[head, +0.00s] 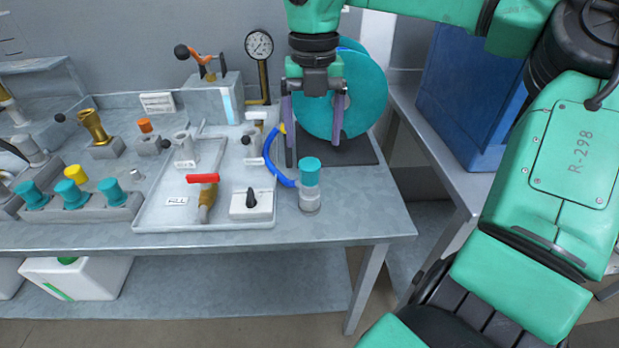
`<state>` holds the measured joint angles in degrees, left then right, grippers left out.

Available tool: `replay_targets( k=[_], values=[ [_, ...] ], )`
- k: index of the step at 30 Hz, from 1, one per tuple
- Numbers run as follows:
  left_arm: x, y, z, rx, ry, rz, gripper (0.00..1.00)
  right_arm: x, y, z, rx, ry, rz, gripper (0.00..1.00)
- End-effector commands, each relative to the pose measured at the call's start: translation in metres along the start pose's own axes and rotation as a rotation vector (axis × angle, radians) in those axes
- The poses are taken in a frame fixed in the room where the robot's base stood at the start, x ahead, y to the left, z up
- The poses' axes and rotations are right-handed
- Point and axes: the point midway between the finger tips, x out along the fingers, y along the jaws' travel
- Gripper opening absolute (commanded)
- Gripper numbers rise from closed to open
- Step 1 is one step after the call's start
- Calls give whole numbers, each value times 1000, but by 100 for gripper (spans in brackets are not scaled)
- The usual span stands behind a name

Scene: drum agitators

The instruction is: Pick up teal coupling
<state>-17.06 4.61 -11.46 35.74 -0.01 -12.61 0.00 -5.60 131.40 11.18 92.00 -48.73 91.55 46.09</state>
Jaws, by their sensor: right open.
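Several teal couplings sit in a grey rack (100,212) at the left of the bench: a left one (33,195), a middle one (72,195) and a right one (117,190). A clear cylinder with a teal top (310,172) stands upright near the bench's front right, with a blue hose beside it; I cannot tell whether this is a coupling too. My right gripper (313,150) points down with its fingers apart, empty, above and behind this cylinder in the picture. It is far to the right of the rack. My left gripper is out of view.
A tray (150,224) with a red-handled valve (203,180) and a switch box (251,204) lies between rack and cylinder. A teal disc (368,95) on a dark base stands behind my right gripper. A pressure gauge (259,44) rises at the back. A blue bin (465,90) stands right.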

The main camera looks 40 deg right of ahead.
Motion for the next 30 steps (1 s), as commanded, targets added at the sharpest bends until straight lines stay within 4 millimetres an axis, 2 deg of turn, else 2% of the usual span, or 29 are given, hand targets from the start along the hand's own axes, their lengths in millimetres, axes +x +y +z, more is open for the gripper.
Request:
replay_targets(
  k=[1,3,8,13,16,21,26,27,28,30],
  values=[
    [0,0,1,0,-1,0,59,12,0,-1,-2,5,1,84],
    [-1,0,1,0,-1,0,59,25,0,0,-1,3,0,84],
    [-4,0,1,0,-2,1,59,44,2,0,0,3,0,84],
    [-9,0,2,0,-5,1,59,77,5,1,0,3,0,84],
    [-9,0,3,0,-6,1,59,85,5,1,0,0,2,84],
    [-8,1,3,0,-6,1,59,86,5,2,0,-1,1,84],
    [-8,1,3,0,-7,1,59,86,5,2,0,-1,1,23],
    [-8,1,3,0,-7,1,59,86,5,2,0,-1,1,7],
    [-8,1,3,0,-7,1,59,86,5,2,0,-1,1,0],
    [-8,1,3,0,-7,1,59,85,5,2,1,-1,1,0]
  ],
)
